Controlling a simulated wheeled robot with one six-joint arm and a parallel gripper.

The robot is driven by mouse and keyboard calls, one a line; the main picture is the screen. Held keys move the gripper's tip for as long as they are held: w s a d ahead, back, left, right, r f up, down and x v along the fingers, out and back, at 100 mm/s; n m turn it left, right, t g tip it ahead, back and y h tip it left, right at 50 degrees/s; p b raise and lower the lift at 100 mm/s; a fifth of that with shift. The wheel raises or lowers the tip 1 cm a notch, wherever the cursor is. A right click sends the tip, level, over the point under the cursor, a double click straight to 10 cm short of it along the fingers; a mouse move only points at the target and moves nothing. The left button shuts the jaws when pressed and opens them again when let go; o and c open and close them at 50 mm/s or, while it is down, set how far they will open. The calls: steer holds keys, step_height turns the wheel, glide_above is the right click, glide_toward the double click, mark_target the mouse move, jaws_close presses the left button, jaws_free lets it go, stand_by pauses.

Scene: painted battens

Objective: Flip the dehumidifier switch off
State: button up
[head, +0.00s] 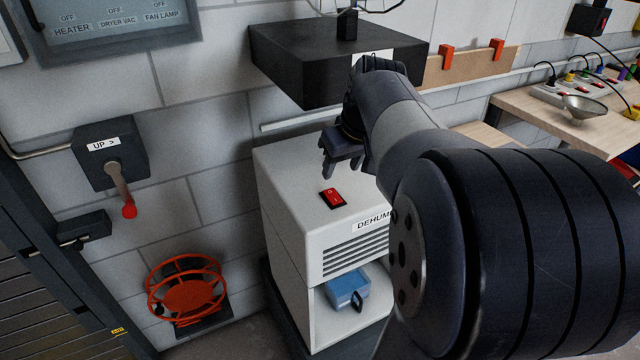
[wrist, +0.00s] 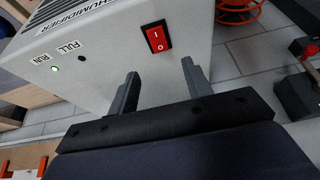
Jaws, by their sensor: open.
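The dehumidifier (head: 285,240) is a white cabinet with a grille and a label partly hidden by my arm. Its red rocker switch (head: 332,198) is on the top face; in the wrist view the switch (wrist: 156,37) shows marks I and O. Beside the RUN label, a small green light (wrist: 54,70) is lit. My gripper (head: 336,172) is just above and behind the switch in the head view. In the wrist view its two fingers (wrist: 162,82) are apart and empty, pointing toward the cabinet top, with the switch beyond the fingertips. Whether a finger touches the cabinet is unclear.
A dark box (head: 300,65) juts from the wall above the cabinet. A lever box marked UP (head: 100,155) and a red reel (head: 190,290) are on the left. A blue container (head: 346,288) sits in the cabinet's lower opening. A workbench (head: 540,115) stands right.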

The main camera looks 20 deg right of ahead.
mark_target(331, 193)
steer(key=x, duration=0.9)
steer(key=shift+c, duration=0.2)
